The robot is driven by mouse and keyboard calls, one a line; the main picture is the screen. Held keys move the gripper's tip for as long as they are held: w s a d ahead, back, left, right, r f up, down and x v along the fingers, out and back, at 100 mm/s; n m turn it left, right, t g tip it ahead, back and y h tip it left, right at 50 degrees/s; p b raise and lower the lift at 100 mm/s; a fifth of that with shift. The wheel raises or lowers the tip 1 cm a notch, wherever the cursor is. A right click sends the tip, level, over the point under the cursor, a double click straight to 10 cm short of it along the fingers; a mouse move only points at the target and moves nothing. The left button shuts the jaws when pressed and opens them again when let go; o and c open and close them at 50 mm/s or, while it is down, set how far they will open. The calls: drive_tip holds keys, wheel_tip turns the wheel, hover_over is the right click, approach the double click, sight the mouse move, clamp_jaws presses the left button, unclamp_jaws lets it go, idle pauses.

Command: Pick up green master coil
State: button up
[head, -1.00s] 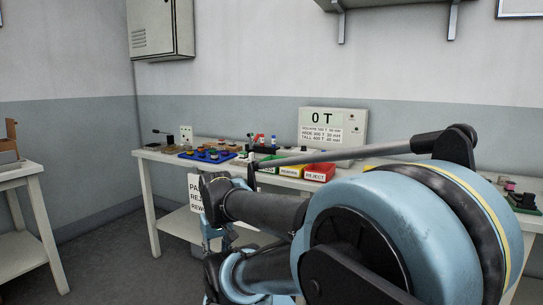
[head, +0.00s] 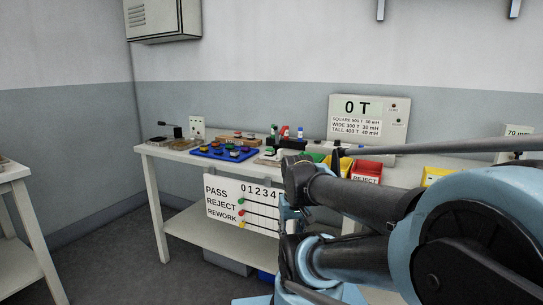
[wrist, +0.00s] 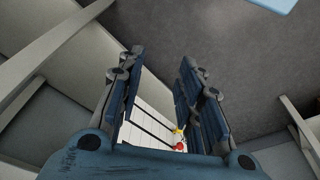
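My gripper (wrist: 162,58) is open and empty in the wrist view, its two dark blue fingers well apart. It points past the bench legs and the floor, away from any coil. In the head view my arm fills the lower right. A blue tray (head: 226,158) with several small coloured coil-like pieces lies on the left half of the workbench. Small green spots show on the bench top, but they are too small to tell which one is the green master coil. No coil shows in the wrist view.
The white workbench (head: 155,150) stands along the wall. A red bin (head: 367,167) and a yellow bin sit behind my arm. A PASS/REJECT/REWORK board (head: 225,208) hangs at the bench front. Floor is free at left, beside another table (head: 12,172).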

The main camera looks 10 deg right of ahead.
drive_tip(key=o, duration=0.3)
drive_tip(key=shift+o, duration=0.9)
wheel_tip(320, 180, up, 2)
drive_tip(key=shift+r+m, duration=0.2)
drive_tip(key=shift+m, duration=0.2)
wheel_tip(320, 180, up, 30)
drive_tip(key=f+m+y, duration=0.1)
drive_tip(key=m+y, duration=0.3)
drive_tip(key=m, duration=2.1)
hover_over(270, 153)
drive_tip(key=s+d, duration=0.2)
drive_tip(key=d, duration=0.4)
drive_tip(key=x, duration=1.6)
drive_tip(key=shift+w+d+f, duration=0.1)
drive_tip(key=shift+w+f, duration=0.15)
drive_tip(key=shift+w, duration=0.2)
